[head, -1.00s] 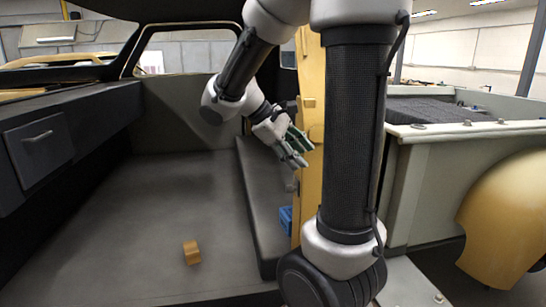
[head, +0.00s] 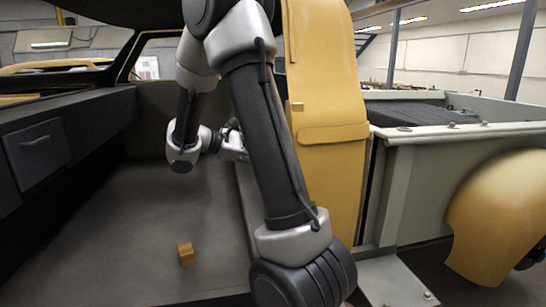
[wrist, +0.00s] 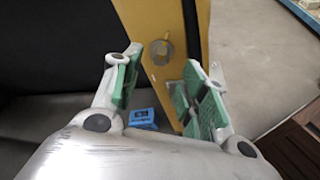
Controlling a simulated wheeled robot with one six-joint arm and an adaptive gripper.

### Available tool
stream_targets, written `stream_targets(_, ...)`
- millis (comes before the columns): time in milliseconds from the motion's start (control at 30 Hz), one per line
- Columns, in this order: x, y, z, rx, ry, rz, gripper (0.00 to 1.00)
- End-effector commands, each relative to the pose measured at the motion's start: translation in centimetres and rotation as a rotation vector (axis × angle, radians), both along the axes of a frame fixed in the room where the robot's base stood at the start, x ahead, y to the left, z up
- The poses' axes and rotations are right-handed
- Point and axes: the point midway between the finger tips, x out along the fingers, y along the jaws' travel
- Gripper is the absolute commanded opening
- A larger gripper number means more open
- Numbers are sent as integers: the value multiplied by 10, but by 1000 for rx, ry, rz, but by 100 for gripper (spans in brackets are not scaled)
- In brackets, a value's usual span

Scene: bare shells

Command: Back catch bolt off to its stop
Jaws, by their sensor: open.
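A round metal fitting (wrist: 162,52) sits on a yellow panel (wrist: 140,14) in the wrist view; I cannot tell for sure that it is the catch bolt. The yellow panel also stands upright in the head view (head: 335,170). My gripper (wrist: 168,82) is open, its green-padded fingers either side of the view in front of the panel's edge. The fitting shows in the gap between and beyond the fingers. A small grey piece lower on the panel is partly hidden by the right finger. In the head view my arm hides most of the gripper.
A blue box (wrist: 142,118) lies low between the fingers. A small wooden block (head: 186,254) is on the grey floor in the head view.

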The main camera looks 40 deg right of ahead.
Motion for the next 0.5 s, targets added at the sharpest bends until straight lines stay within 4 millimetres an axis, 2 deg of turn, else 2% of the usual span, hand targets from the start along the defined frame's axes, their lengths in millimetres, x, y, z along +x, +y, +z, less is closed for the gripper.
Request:
stream_targets(200, -13, -33, -12, 0, 0, -4, 43)
stream_targets(333, -16, -43, -16, 1, 0, -2, 43)
stream_targets(500, -17, -46, -17, 1, -1, -1, 43)
